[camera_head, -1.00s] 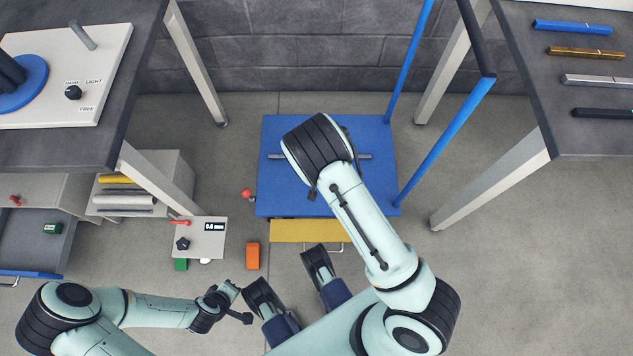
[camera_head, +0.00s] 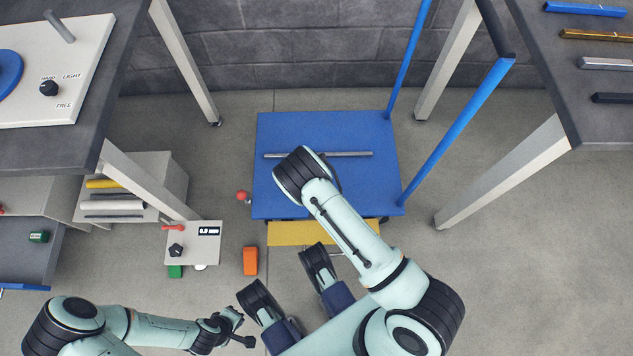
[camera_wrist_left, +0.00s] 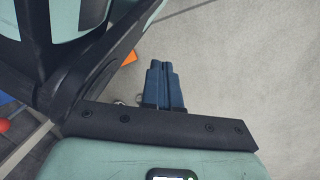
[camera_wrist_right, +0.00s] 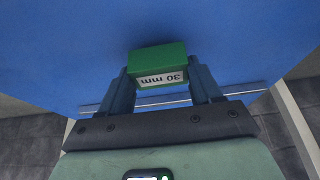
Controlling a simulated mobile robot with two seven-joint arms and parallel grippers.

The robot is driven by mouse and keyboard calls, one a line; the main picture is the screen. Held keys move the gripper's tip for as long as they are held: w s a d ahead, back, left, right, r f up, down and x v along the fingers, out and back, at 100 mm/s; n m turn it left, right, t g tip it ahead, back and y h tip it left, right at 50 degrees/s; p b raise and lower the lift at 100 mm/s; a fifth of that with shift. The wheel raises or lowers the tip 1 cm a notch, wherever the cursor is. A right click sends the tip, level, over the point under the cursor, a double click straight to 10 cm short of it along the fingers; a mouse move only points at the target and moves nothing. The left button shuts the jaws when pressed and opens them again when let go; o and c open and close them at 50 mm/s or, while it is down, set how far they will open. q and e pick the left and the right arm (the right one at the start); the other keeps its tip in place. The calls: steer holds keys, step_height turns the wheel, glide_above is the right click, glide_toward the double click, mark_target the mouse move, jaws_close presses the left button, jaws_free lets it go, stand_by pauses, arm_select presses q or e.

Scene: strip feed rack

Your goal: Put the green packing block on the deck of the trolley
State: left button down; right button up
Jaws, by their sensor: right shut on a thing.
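The trolley's blue deck (camera_head: 350,190) lies low in the middle of the head view. The green packing block (camera_wrist_right: 158,62), marked 30 mm, is between the two fingers of my right gripper (camera_wrist_right: 160,78), which is shut on it. In the right wrist view the block is over the blue deck; I cannot tell whether it touches. In the head view my right arm hides the block and that gripper. My left gripper (camera_head: 236,322) is low at the left, away from the trolley; in its wrist view its fingers (camera_wrist_left: 164,85) are together and empty.
A metal bar (camera_head: 350,154) crosses the deck. Blue trolley posts (camera_head: 455,135) rise at the right. A red knob (camera_head: 242,196), an orange block (camera_head: 250,261) and a gauge box (camera_head: 193,243) are left of the trolley.

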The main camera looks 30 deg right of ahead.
arm_select(q)
steer(key=shift+s+f, duration=0.3)
steer(key=shift+s, duration=0.2)
arm_select(e)
steer(key=shift+w+f, duration=0.1)
steer(key=shift+f, duration=0.55)
steer(key=shift+f, duration=0.1)
steer(key=o, duration=1.5)
arm_select(q)
steer(key=shift+s+a+f+g, duration=0.1)
steer(key=shift+s+f+g, duration=0.1)
steer(key=shift+g, duration=0.1)
